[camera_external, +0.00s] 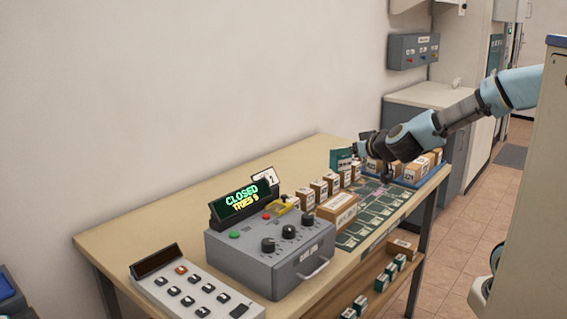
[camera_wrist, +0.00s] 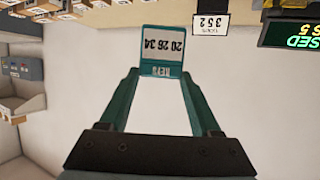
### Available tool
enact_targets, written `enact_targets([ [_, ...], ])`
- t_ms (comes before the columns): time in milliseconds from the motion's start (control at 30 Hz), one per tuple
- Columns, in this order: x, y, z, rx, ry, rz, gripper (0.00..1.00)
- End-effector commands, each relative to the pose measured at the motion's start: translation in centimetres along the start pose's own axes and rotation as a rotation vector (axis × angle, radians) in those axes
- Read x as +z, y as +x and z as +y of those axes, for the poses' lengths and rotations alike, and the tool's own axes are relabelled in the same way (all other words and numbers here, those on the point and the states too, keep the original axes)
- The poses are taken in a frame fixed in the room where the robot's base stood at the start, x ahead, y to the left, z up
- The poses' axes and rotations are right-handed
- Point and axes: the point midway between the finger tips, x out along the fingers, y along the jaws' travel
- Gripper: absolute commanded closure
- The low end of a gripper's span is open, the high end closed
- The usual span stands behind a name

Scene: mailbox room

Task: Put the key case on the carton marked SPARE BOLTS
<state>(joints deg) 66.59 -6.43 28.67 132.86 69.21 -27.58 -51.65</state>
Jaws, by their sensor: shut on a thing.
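My gripper (camera_wrist: 162,75) is shut on the key case (camera_wrist: 162,45), a small teal case that looks upside down in the wrist view, with a white label reading 20 26 34. In the external view my gripper reaches left over the far part of the table, and the teal case (camera_external: 341,159) is at its tip. I cannot tell whether the case is clear of the table. A wide brown carton (camera_external: 337,210) with a white label lies beside the grey control box. Its lettering is too small to read, so I cannot tell which carton is marked SPARE BOLTS.
Several small cartons (camera_external: 304,199) stand in a row on the table (camera_external: 140,225), by a green gridded mat (camera_external: 365,226). A blue tray (camera_external: 436,172) of cartons is under my arm. The grey control box (camera_external: 270,258) has a display reading CLOSED (camera_external: 241,196).

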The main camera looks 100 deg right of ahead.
Motion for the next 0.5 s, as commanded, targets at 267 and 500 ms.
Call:
enact_targets([
  [267,5.0,1.9,0.1,0.002,-0.001,-0.002,0.96],
  [500,6.6,2.6,0.1,0.003,0.000,-0.002,0.96],
])
